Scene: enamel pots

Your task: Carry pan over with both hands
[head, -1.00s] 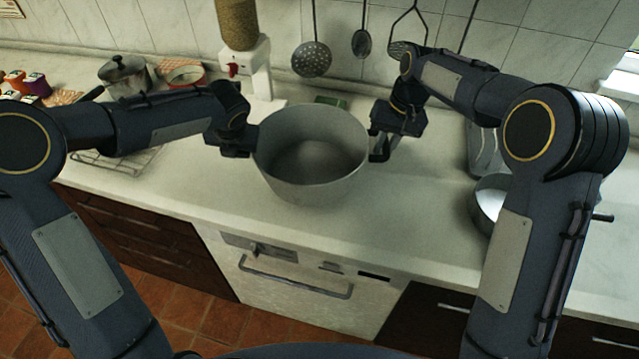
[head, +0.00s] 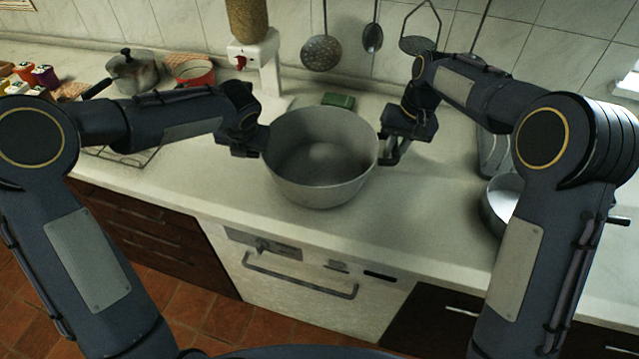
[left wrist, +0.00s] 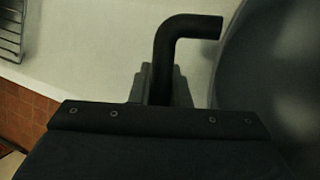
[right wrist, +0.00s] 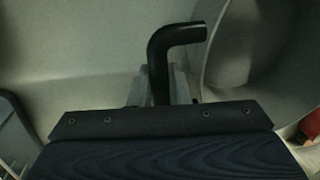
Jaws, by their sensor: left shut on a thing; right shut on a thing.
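The pan (head: 318,190) is a large, deep grey pot, upright and seemingly empty, in the middle of the head view. My left gripper (head: 258,143) is at its left side and my right gripper (head: 387,150) at its right side. In the left wrist view the left gripper is shut on a black bent handle (left wrist: 190,26), with the pan wall (left wrist: 275,60) to the right. In the right wrist view the right gripper is shut on a similar black handle (right wrist: 180,35), beside the pan wall (right wrist: 222,60). I cannot tell whether the pan's bottom touches the counter.
The pale counter (head: 420,230) is clear right of the pan, up to a metal pan (head: 497,205). A green box (head: 338,100) and a dispenser (head: 268,65) stand behind.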

